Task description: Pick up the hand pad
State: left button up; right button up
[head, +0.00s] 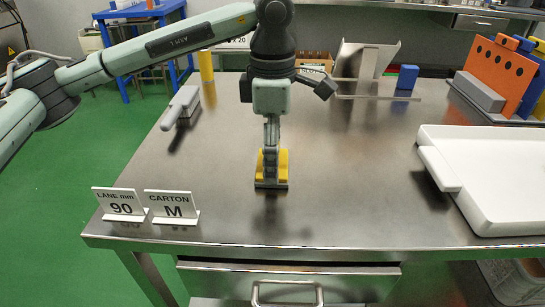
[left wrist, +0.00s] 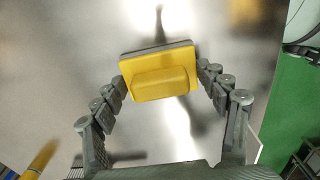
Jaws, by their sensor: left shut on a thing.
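The hand pad (head: 284,166) is a yellow block with a grey base plate. It also shows in the left wrist view (left wrist: 162,84), between the two finger tips. My left gripper (head: 271,158) comes down from above and is shut on the pad's two sides. The fingers cover its middle in the head view. The pad appears to be held a little above the steel table (head: 345,205), with a dark reflection below it. My right gripper is not in view.
Sign plates (head: 120,205) stand at the front left. A white tray (head: 490,140) takes up the right side. A grey handled tool (head: 181,106) lies at the back left. A blue block (head: 407,77) and an orange panel (head: 499,68) stand at the back right. The table's middle is clear.

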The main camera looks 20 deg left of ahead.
pick_arm(q)
jog(key=shift+w+r, duration=0.1)
jog(key=shift+r, duration=0.45)
notch_tip(320, 180, up, 3)
jog(key=shift+f, duration=0.2)
jog(key=s+a+r, duration=0.2)
jog(key=s+r, duration=0.5)
jog(key=s, duration=0.4)
jog(key=shift+s+a+b, duration=0.25)
jog(key=shift+a+b, duration=0.15)
jog(key=shift+b, duration=0.05)
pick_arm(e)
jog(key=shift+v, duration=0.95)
pick_arm(q)
jog(key=shift+r, duration=0.1)
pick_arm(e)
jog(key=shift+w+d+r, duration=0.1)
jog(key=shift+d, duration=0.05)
pick_arm(q)
jog(key=o, duration=0.4)
jog(key=shift+c, duration=1.3)
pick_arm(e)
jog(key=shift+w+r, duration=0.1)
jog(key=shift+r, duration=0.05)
